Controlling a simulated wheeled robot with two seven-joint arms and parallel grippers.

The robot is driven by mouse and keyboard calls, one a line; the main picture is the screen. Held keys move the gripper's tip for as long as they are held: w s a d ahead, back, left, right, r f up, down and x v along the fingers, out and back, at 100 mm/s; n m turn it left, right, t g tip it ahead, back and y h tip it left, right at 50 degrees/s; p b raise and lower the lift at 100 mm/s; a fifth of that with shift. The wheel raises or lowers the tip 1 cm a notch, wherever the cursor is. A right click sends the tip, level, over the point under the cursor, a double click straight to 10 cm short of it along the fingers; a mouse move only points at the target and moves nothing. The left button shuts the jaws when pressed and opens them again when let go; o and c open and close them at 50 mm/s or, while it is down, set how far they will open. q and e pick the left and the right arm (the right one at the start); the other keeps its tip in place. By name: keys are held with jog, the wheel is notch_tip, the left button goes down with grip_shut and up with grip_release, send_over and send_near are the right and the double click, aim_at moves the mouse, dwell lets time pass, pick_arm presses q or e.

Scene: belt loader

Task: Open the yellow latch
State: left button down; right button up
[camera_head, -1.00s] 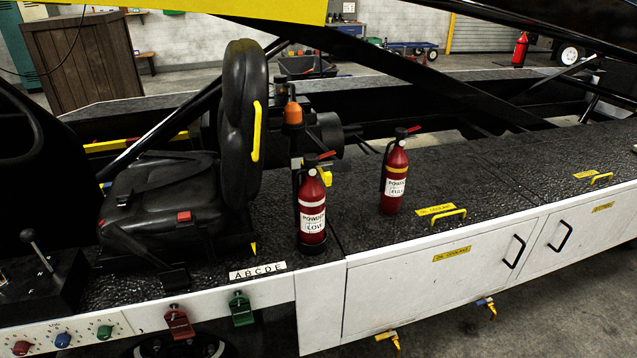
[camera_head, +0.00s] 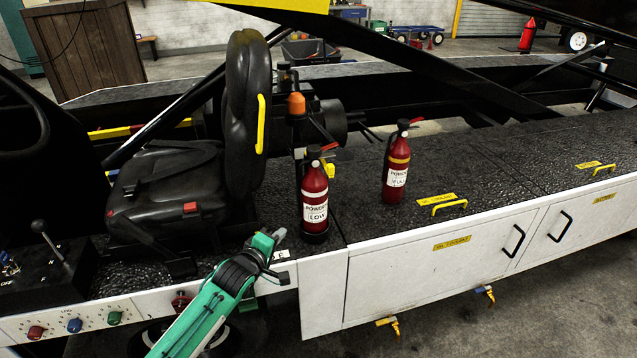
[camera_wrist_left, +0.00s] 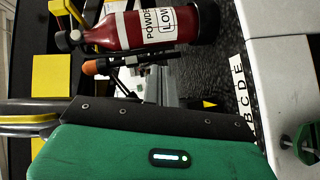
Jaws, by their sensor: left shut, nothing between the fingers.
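No part is plainly marked as the yellow latch, and I cannot tell which yellow part it is. Yellow handles show on the deck lid in the middle (camera_head: 449,207), on the lid at the right (camera_head: 604,169) and on the seat back's side (camera_head: 260,124). A yellow-levered valve (camera_head: 388,322) hangs below the white cabinet. My left gripper (camera_head: 276,238) is shut and empty, above the white front edge and left of the fire extinguisher marked LOW (camera_head: 315,195). A green latch (camera_wrist_left: 302,144) shows at the right of the left wrist view. My right gripper is not in view.
A second extinguisher (camera_head: 397,172) stands on the black deck. The seat (camera_head: 165,190) and a lever box (camera_head: 48,268) are at the left. A red latch (camera_head: 181,302) is partly behind my arm. Floor at lower right is clear.

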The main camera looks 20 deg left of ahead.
pick_arm(q)
notch_tip(320, 180, up, 14)
jog(key=d+n+t+h, duration=0.1)
jog(key=d+n+t, duration=0.1)
jog(key=shift+s, duration=0.35)
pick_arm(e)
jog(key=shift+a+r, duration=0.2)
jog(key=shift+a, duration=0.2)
pick_arm(q)
jog(key=shift+d, duration=0.15)
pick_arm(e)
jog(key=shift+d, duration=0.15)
